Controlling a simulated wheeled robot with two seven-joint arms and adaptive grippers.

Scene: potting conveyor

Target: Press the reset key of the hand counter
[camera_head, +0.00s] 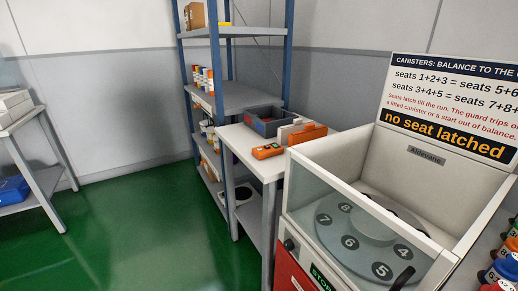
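A small orange device with a dark patch on top (267,151) lies near the front left edge of the white side table (243,139). It looks like the hand counter, but it is too small in view to read its face or make out a reset key. Neither of my grippers shows in the head view.
A grey-and-red bin (268,121) and a larger orange item (307,133) are on the same table. A canister machine (338,241) with numbered seats and a "no seat latched" sign (445,133) fills the right. Shelving (238,97) stands behind. Green floor (140,225) is open at left.

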